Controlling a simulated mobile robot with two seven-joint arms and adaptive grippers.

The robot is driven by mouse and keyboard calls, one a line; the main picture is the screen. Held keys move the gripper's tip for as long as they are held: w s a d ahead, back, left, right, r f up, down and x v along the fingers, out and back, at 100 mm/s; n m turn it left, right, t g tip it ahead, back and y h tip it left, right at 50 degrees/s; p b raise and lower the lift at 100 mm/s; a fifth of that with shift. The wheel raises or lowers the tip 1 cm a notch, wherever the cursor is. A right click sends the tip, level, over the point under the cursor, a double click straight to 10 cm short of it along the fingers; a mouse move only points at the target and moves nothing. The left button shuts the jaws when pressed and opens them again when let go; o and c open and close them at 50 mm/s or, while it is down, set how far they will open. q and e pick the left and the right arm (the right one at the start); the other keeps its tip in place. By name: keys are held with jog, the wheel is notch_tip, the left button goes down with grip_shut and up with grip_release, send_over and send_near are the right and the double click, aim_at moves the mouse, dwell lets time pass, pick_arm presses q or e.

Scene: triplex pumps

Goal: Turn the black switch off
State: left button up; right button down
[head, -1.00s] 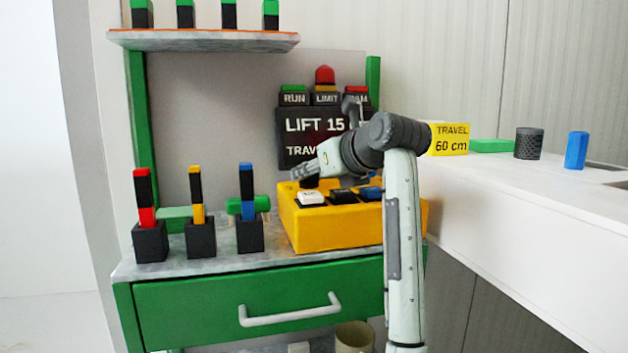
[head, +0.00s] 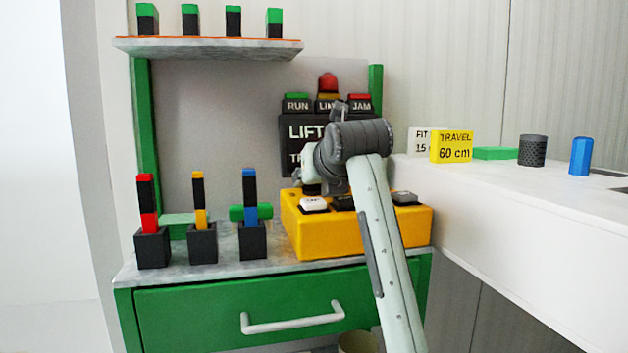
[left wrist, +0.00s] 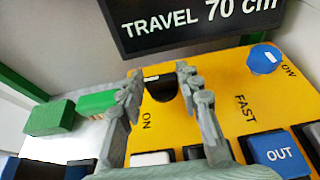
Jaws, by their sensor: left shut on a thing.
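The black switch (left wrist: 161,88) stands on the yellow control box (left wrist: 217,100), with the word ON printed beside it. My left gripper (left wrist: 159,74) has one finger on each side of the switch and is shut on it. In the head view my left gripper (head: 308,178) is at the back left of the yellow box (head: 335,235), and my own wrist hides much of it. The switch is mostly hidden there. My right gripper is in neither view.
A white button (head: 314,204) sits on the box in front of the gripper. A blue knob (left wrist: 264,58) and a blue OUT button (left wrist: 280,155) are on the box too. The dark display (left wrist: 200,20) reads TRAVEL 70 cm. Colored blocks in black holders (head: 202,243) stand left.

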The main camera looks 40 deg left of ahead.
pick_arm(q)
jog(key=o, duration=1.2)
jog(key=shift+c, duration=0.2)
jog(key=v, duration=1.2)
jog(key=shift+s, duration=0.1)
